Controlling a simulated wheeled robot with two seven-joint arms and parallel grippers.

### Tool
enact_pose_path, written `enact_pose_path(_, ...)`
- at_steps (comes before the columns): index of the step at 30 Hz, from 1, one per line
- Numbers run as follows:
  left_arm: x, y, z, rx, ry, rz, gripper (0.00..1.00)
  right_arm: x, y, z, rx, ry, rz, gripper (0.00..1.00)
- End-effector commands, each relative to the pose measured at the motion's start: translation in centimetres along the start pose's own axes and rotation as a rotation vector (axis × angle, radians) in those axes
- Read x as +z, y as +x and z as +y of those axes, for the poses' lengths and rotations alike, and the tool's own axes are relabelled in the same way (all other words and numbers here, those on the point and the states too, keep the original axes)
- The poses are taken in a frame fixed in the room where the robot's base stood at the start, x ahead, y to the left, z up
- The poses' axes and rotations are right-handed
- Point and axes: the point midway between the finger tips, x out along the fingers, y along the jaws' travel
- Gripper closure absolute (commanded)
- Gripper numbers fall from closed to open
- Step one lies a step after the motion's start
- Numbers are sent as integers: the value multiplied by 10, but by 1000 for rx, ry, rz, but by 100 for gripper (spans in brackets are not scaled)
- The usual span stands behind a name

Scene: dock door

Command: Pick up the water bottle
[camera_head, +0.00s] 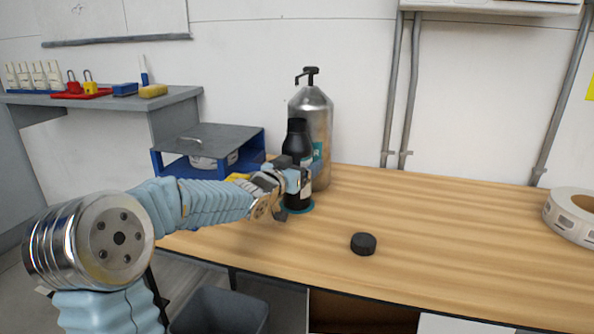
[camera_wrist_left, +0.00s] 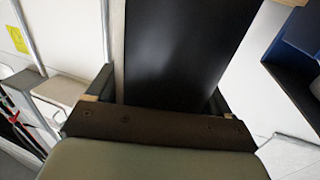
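A black water bottle (camera_head: 299,140) with a pale label stands upright on a teal ring-shaped base (camera_head: 307,209) at the table's left part. My left gripper (camera_head: 294,179) reaches it from the left and has its fingers on either side of its body. In the left wrist view the dark bottle (camera_wrist_left: 180,60) fills the space between the fingers (camera_wrist_left: 160,92). A thin pale strip shows between the left-hand finger and the bottle, so the gripper looks open around it. Contact at the other finger is unclear. My right gripper is not in view.
A tall metal pump canister (camera_head: 317,118) stands close behind the bottle. A blue tray unit with a grey top (camera_head: 228,139) is to the left. A black puck (camera_head: 363,243) and a label roll (camera_head: 572,215) lie rightward. The wooden table (camera_head: 450,220) between is clear.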

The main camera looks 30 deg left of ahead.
Motion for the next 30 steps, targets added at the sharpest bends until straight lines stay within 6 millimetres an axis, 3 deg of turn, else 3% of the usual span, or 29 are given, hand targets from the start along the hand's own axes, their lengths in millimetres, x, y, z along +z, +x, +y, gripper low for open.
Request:
enact_pose_path(1,0,0,0,0,0,0,38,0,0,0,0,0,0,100)
enact_pose_path(6,-1,0,0,0,0,2,64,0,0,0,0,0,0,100)
enact_pose_path(20,-8,0,0,1,1,3,65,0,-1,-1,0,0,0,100)
enact_pose_path(30,-40,-6,2,1,2,5,65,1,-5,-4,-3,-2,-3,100)
